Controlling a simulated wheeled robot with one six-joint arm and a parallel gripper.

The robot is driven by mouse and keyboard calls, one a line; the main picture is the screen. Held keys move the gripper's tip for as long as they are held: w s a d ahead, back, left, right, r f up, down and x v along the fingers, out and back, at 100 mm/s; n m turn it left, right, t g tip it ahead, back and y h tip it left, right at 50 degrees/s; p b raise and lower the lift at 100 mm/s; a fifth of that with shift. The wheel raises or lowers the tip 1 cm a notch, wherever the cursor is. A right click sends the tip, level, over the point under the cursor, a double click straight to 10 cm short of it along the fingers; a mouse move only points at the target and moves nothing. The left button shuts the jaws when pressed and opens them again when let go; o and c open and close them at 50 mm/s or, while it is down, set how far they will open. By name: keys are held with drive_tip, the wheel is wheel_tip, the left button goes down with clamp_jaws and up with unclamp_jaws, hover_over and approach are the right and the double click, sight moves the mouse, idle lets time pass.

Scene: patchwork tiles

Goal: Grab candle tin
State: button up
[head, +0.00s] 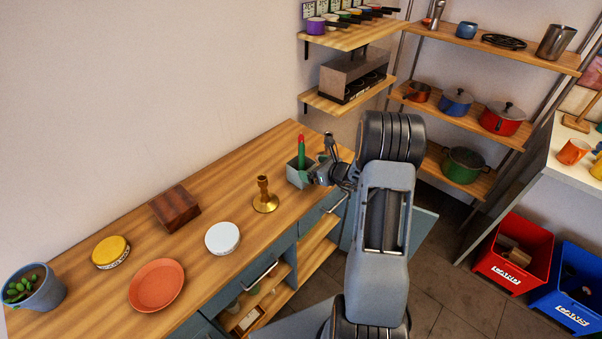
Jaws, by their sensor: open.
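Two low round tins stand on the wooden counter, and I cannot tell for sure which is the candle tin. One is a yellow-topped tin (111,251) with dark lettering on its pale side, at the left. The other is a white-topped tin (222,237) near the front edge, right of the orange plate. Both are uncovered and apart from my gripper. My gripper (322,173) is open at the counter's far right end, beside a grey-green pot (299,174) holding a red and green upright thing. Whether it touches the pot is unclear.
On the counter (225,185) are an orange plate (156,284), a dark wooden block (174,207), a brass candlestick (264,196) and a potted succulent (34,287). Shelves with pots stand behind. A red crate (511,277) and a blue crate (565,318) stand at right.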

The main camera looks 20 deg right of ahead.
sight(294, 163)
drive_tip(key=shift+p+x, duration=0.8)
drive_tip(key=shift+x, duration=1.75)
drive_tip(key=shift+s+a, duration=0.1)
drive_tip(key=shift+c, duration=0.5)
drive_tip(key=c, duration=0.6)
drive_tip(key=shift+c, duration=0.3)
drive_tip(key=shift+r, duration=0.15)
